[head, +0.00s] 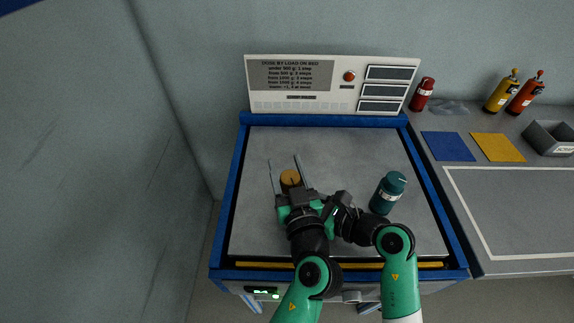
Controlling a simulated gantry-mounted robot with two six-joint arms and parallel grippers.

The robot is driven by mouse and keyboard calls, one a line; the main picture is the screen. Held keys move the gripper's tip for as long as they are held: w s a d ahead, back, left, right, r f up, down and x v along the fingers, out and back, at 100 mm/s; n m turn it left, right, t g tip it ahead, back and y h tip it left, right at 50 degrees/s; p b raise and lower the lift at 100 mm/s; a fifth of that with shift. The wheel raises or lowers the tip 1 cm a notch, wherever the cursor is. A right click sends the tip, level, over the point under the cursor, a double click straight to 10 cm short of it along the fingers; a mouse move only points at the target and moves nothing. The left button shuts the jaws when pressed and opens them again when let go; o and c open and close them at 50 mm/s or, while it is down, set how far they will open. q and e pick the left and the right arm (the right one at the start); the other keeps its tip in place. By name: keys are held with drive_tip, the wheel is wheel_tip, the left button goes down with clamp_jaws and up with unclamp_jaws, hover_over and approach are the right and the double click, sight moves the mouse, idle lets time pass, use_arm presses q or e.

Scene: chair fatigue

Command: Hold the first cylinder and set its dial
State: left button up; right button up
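An ochre cylinder (290,178) with a round top stands on the grey bed of the test machine; its lower part is hidden behind my grippers. My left gripper (284,164) has its two thin fingers apart, one on each side of the ochre top, with a small gap on the left side. My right gripper (318,200) comes in from the right, close beside the left one; its fingertips are hidden or blend with the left gripper. A teal cylinder (388,193) stands on the bed to the right. Dial markings are too small to read.
The grey bed (355,150) has a blue frame (237,185). Behind it stands a panel (400,75) with a dose chart, a red button (349,76) and screens. The right bench holds red and yellow bottles, blue and yellow mats, and a grey bin (550,138).

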use_arm(q)
drive_tip(key=o, duration=0.3)
drive_tip(key=shift+h, duration=0.3)
